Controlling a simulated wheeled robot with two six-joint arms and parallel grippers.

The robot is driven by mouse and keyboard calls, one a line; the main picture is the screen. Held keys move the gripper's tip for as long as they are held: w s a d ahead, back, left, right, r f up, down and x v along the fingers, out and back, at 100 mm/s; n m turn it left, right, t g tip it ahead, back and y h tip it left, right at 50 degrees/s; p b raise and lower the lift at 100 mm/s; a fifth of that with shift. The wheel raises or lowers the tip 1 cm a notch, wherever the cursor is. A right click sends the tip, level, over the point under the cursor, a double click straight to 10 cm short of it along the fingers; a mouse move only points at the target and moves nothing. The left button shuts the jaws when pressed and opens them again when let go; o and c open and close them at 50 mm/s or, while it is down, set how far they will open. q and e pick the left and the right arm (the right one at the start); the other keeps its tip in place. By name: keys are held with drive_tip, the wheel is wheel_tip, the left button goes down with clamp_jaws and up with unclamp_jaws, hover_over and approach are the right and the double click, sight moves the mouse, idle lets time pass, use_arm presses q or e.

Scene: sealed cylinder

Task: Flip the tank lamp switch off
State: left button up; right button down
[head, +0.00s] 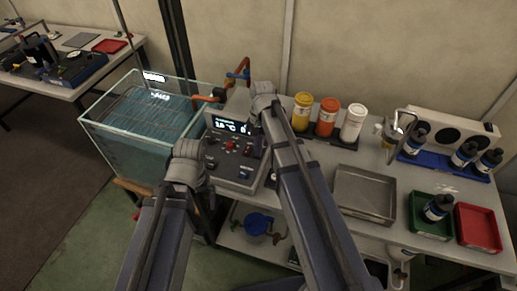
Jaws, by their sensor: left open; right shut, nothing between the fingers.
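The grey control console (228,160) stands at the right of the glass water tank (148,122). It has a lit display (231,125) and a sloped panel with a red knob (231,145) and several small controls. I cannot tell which of them is the tank lamp switch or its position. My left gripper (207,188) is open low at the console's left edge, mostly hidden by its own wrist. My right gripper (254,143) is shut and empty over the right side of the panel, partly hidden by its arm.
Orange pipes with a blue valve (238,75) rise behind the console. Yellow, orange and white bottles (328,117) stand on the bench at right. A metal tray (364,194), a green tray (431,228) and a red tray (479,227) lie further right.

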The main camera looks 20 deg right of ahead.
drive_tip(key=shift+s+a+f+t+b, duration=0.15)
drive_tip(key=shift+s+f+t+b, duration=0.15)
drive_tip(key=shift+s+f, duration=0.1)
drive_tip(key=shift+w+r, duration=0.25)
drive_tip(key=shift+w, duration=0.15)
drive_tip(key=shift+w+d+r+p, duration=0.2)
drive_tip(key=shift+w+d+p, duration=0.2)
drive_tip(key=shift+w+d, duration=0.15)
wheel_tip(320, 180, up, 14)
drive_tip(key=s+a+p, duration=0.1)
drive_tip(key=s+p, duration=0.1)
drive_tip(key=p, duration=1.1)
drive_tip(key=shift+a+p, duration=0.15)
drive_tip(key=shift+p, duration=0.25)
